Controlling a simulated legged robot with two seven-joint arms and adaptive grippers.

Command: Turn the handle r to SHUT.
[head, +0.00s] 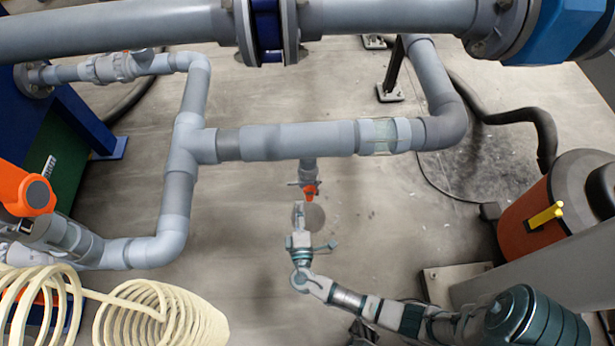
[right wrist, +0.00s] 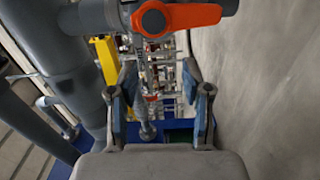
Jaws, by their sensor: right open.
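An orange valve handle (head: 310,190) sits on a small grey valve under the middle of the horizontal grey pipe. In the right wrist view the handle (right wrist: 185,16) lies crosswise at the top, pointing right from its round grey hub. My right gripper (head: 299,213) is just below the handle in the head view. In the right wrist view its two fingers (right wrist: 159,85) are spread with nothing held between them. The handle is beyond the fingertips and looks apart from them. I cannot read any SHUT mark. My left gripper is not in view.
The horizontal grey pipe (head: 290,141) runs above the valve, with a larger pipe (head: 120,30) higher up. A larger orange handle (head: 22,190) and a cream coiled hose (head: 160,315) are at the left. An orange-brown drum (head: 525,220) stands at right. Floor around the gripper is clear.

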